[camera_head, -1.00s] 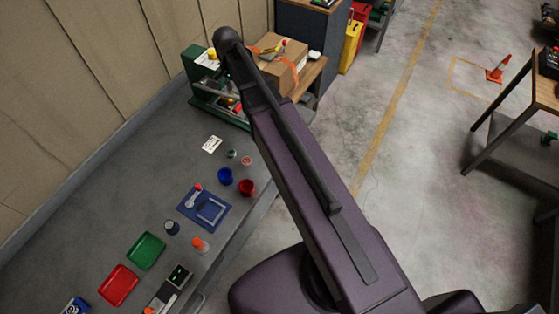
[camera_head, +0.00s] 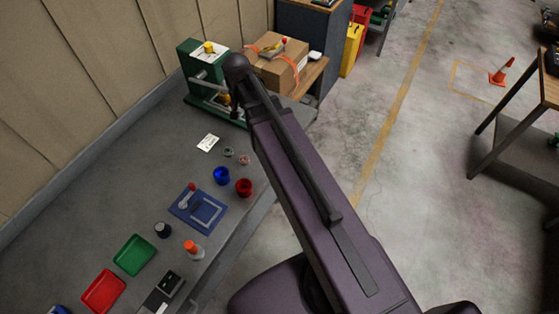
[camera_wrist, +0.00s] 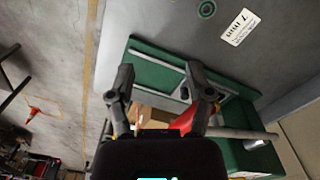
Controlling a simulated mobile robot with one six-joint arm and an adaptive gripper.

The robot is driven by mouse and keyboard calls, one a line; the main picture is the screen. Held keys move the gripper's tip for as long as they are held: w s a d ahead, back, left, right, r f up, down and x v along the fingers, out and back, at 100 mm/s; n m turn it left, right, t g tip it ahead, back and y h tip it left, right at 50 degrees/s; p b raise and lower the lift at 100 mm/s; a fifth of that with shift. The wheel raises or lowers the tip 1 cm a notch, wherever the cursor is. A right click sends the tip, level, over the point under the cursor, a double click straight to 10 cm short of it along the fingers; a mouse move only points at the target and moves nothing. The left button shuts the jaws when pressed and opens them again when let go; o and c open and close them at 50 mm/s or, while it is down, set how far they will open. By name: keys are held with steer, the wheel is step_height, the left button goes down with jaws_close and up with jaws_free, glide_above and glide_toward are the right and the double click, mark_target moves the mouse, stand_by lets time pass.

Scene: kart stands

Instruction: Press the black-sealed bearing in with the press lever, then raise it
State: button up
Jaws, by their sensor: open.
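The green press (camera_head: 190,75) stands at the far end of the bench, with a yellow knob on top and a pale bar across it. In the wrist view its green base (camera_wrist: 155,72) lies beyond my fingers. My gripper (camera_wrist: 160,82) is open over the press, its two dark fingers apart. A red part (camera_wrist: 184,122), perhaps the lever's grip, shows near the right finger; I cannot tell whether they touch. A small dark piece (camera_wrist: 185,92) sits by the press bar, too small to identify as the black-sealed bearing. In the head view my arm hides my fingers and part of the press.
Two small rings, one greenish (camera_head: 228,152) and one reddish (camera_head: 244,159), lie near a blue cup (camera_head: 221,176) and a red cup (camera_head: 243,188). A white card (camera_head: 208,142) lies before the press. A strapped carton (camera_head: 281,69) stands close to its right.

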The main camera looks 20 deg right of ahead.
steer(key=s+f+n+b, duration=0.5)
steer(key=s+f+b, duration=0.3)
steer(key=f, duration=0.1)
steer(key=shift+s+d, duration=0.15)
steer(key=shift+s, duration=0.1)
